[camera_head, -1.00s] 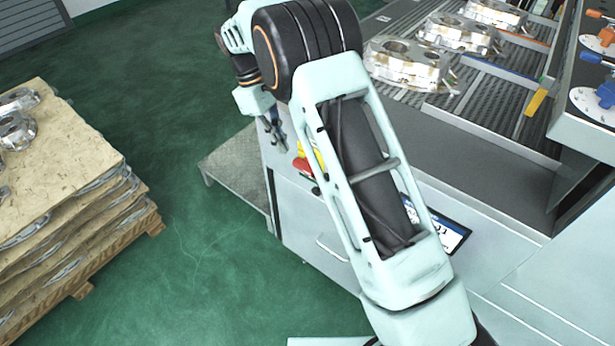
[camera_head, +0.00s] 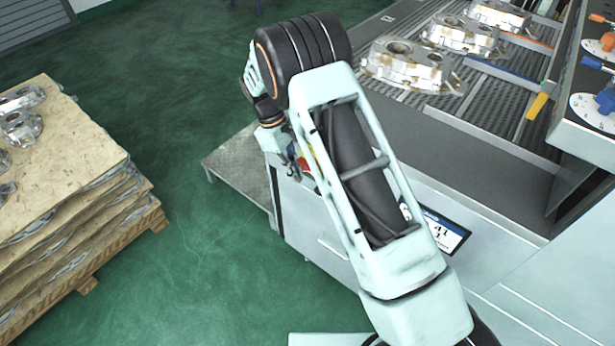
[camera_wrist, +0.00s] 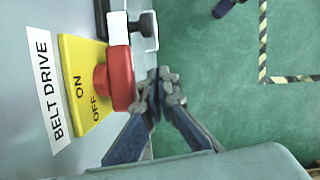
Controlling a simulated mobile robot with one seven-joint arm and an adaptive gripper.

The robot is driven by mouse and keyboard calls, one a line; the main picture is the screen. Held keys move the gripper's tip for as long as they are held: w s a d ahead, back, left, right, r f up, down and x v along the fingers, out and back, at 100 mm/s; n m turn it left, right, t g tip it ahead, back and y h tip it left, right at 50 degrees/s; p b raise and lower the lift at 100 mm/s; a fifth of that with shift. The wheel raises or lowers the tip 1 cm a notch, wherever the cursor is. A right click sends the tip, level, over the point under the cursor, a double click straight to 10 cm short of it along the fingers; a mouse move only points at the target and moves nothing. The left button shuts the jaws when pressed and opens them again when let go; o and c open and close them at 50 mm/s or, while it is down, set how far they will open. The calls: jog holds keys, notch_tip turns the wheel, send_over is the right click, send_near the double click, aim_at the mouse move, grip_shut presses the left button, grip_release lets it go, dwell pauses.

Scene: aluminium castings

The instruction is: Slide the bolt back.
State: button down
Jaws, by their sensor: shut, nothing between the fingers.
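A metal bolt with a dark end knob (camera_wrist: 146,24) sits at the top of the wrist view, beside a black block on the grey machine panel. A red knob (camera_wrist: 121,78) stands out from a yellow ON/OFF plate (camera_wrist: 77,82), next to a white label reading BELT DRIVE (camera_wrist: 49,86). My gripper (camera_wrist: 160,78) is shut and empty, with its fingertips just right of the red knob and below the bolt in the picture. I cannot tell whether it touches either. In the head view my gripper (camera_head: 296,166) is at the machine's left side, partly hidden by my arm.
The machine (camera_head: 320,222) carries several castings (camera_head: 408,66) on its belt. A grey platform (camera_head: 240,168) juts out beside it. A pallet stack with castings (camera_head: 70,190) stands at left. Green floor (camera_head: 190,110) between them is open.

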jog(key=d, duration=0.1)
jog(key=s+d, duration=0.1)
jog(key=d+p, duration=0.1)
jog(key=shift+s+d+f, duration=0.15)
jog(key=shift+s+d, duration=0.1)
jog(key=shift+s, duration=0.15)
jog(key=s+d, duration=0.1)
jog(key=d, duration=0.1)
jog(key=s+d, duration=0.1)
jog(key=s, duration=0.1)
jog(key=shift+d+b, duration=0.35)
jog(key=shift+a, duration=0.1)
